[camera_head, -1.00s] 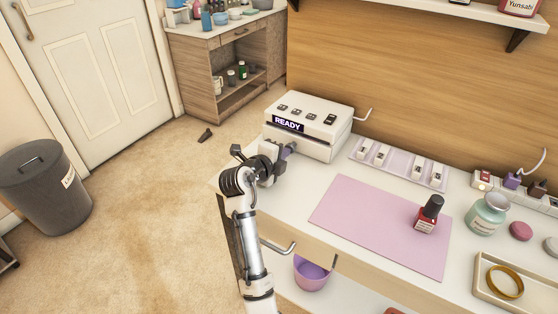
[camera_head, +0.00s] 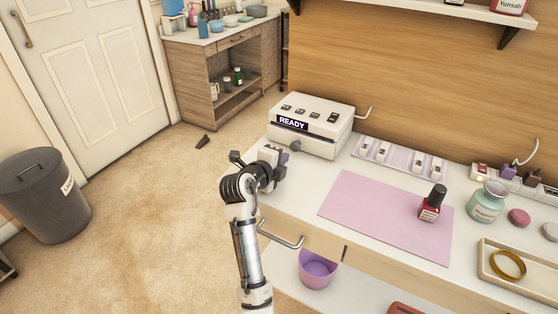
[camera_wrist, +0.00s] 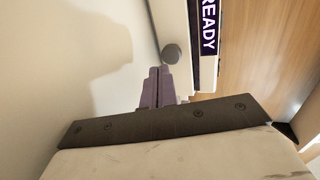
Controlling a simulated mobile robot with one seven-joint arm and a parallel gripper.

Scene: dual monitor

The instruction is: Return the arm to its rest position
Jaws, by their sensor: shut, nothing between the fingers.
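My arm reaches up from the bottom of the head view, at the left end of the white desk (camera_head: 300,190). My gripper (camera_head: 282,158) is at its end, over the desk's left edge, in front of the white machine. In the wrist view my gripper's purple fingers (camera_wrist: 158,82) are together with nothing between them. The white machine (camera_head: 322,112) has a lit READY display (camera_head: 292,123), which also shows sideways in the wrist view (camera_wrist: 208,27). A dark round knob (camera_wrist: 172,54) on the machine appears just beyond the fingertips in that view.
On the desk are a pink mat (camera_head: 375,215), a red polish bottle (camera_head: 432,204), a teal jar (camera_head: 487,202) and a beige tray (camera_head: 490,262). A drawer handle (camera_head: 280,238) and a purple bucket (camera_head: 318,270) are close to my arm. The carpet (camera_head: 150,220) at left is mostly clear.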

